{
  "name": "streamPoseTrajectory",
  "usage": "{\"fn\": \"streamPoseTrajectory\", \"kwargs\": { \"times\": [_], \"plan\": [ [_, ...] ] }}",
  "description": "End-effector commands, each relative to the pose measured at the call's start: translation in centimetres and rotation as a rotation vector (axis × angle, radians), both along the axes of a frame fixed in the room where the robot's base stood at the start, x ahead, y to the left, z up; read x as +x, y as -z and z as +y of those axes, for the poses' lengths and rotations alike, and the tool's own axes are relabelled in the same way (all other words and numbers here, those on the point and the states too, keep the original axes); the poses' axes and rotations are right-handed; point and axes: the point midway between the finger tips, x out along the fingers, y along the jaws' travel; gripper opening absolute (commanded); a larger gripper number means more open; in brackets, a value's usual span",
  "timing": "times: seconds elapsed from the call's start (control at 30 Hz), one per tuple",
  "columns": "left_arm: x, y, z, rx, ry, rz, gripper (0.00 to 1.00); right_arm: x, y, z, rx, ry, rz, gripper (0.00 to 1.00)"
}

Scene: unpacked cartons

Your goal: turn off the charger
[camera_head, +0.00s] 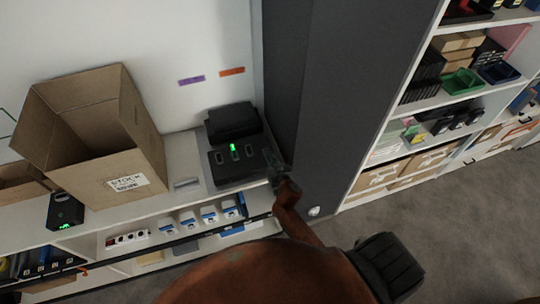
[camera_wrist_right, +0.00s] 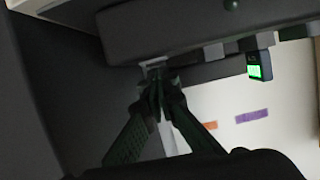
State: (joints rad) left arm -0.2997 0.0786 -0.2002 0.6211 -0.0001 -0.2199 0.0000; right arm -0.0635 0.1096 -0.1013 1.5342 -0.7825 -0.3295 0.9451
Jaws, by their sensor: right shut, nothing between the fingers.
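The black charger (camera_head: 238,166) sits on the white shelf top, beside the dark grey column. It has several slots along its top, and a small green light (camera_head: 233,147) glows at its back. In the right wrist view its dark body (camera_wrist_right: 190,22) spans the top, with a lit green display (camera_wrist_right: 260,66) to the right. My right gripper (camera_head: 272,168) is at the charger's right end, its fingers shut and empty. In the wrist view its fingertips (camera_wrist_right: 156,78) are close to the charger's edge; I cannot tell whether they touch. My left gripper is not in view.
An open carton (camera_head: 140,150) stands left of the charger. A black box with green digits (camera_head: 65,212) is at the shelf's front left. The dark grey column (camera_head: 335,95) rises close right of my gripper. A stocked shelf (camera_head: 445,100) is farther right.

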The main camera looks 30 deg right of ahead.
Motion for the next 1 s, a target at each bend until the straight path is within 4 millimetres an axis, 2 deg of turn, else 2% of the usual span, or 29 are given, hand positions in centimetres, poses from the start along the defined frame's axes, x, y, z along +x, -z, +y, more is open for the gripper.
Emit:
{"fn": "streamPoseTrajectory", "kwargs": {
  "times": [0.23,0.67,0.83,1.0],
  "plan": [
    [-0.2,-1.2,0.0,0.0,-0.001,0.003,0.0,0.0,-1.3,0.0,0.001,0.0,-0.001,0.0],
    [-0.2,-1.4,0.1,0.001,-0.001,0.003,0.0,0.0,-1.6,0.0,0.0,0.0,-0.001,0.0],
    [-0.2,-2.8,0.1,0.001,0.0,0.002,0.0,0.0,-3.0,0.1,-0.001,-0.002,-0.001,0.0],
    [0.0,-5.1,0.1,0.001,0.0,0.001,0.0,-0.1,-5.5,0.5,0.003,-0.005,-0.002,0.0]
  ]
}}
